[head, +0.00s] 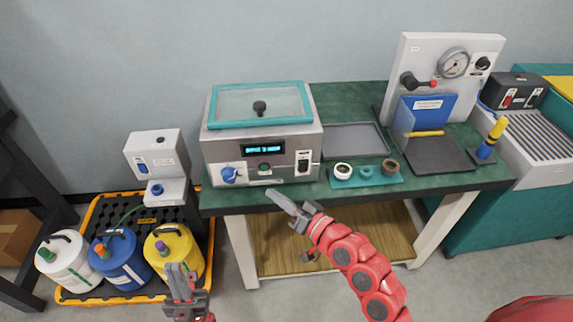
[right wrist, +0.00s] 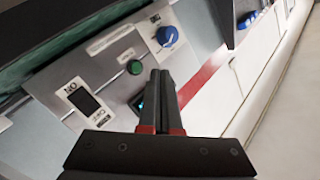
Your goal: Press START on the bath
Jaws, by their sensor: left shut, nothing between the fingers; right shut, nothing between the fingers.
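The bath (head: 218,143) is a silver box with a teal-rimmed clear lid, closed, on the green bench. Its front has a lit blue display (head: 263,148), a blue knob (head: 229,175), a green button (head: 265,167) and a rocker switch (head: 303,162). My right gripper (head: 272,195) is shut and empty, just below and in front of the panel. In the right wrist view its shut fingers (right wrist: 160,76) appear beside the green button (right wrist: 134,66) and partly cover the display; contact cannot be told. My left gripper (head: 178,270) is shut and empty, low in front of the jugs.
Several jugs stand in a yellow-edged spill tray (head: 92,215) on the floor at left, by a small dispenser (head: 157,160). On the bench are a teal holder (head: 345,182) with small rings, a grey tray (head: 355,138) and a gauge press (head: 437,50).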

